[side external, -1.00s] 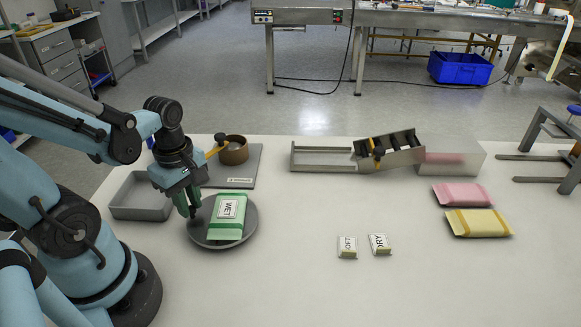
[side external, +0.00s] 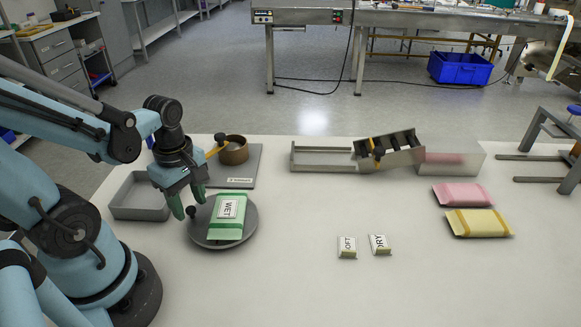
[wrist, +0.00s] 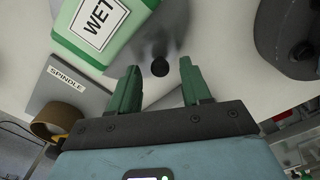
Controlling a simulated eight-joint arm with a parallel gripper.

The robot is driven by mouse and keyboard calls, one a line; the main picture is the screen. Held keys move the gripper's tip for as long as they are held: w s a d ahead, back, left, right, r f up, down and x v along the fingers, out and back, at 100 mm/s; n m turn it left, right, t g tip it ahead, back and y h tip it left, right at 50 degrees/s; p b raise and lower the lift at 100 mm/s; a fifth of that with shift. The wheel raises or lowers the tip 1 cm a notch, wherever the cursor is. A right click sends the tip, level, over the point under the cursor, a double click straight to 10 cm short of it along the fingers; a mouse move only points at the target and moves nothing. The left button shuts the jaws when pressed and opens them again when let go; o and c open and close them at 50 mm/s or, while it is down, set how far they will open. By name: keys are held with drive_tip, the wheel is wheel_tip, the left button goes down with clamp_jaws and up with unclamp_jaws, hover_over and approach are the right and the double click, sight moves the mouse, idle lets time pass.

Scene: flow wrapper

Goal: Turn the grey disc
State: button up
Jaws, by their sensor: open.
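The grey disc (side external: 248,232) lies flat on the table, with a green pack labelled WET (side external: 228,212) on top. The pack also shows in the wrist view (wrist: 118,15). A small dark knob (side external: 191,211) stands at the disc's left edge. In the wrist view the knob (wrist: 160,67) sits between and just beyond the green fingertips. My gripper (side external: 187,203) is open and points down at the disc's left edge. In the wrist view its fingers (wrist: 158,78) are apart with nothing between them but the view of the knob. Contact with the knob cannot be told.
A grey tray (side external: 140,213) stands left of the disc. Behind it is a plate labelled SPINDLE (wrist: 66,82) with a brown ring (side external: 234,156). Two small labelled blocks (side external: 347,254) (side external: 380,250) lie to the right. Pink (side external: 462,187) and yellow (side external: 478,216) packs lie farther right.

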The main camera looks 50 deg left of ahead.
wheel_tip(320, 180, up, 12)
idle(0.9)
drive_tip(key=w+d+f+m+t, duration=0.1)
drive_tip(key=w+d+m+t, duration=0.2)
drive_tip(key=m, duration=0.7)
drive_tip(key=w+d+f+m+t, duration=0.1)
drive_tip(key=w+d+m+t, duration=0.3)
drive_tip(key=m, duration=0.6)
drive_tip(key=shift+w, duration=1.25)
drive_tip(key=shift+f, duration=0.1)
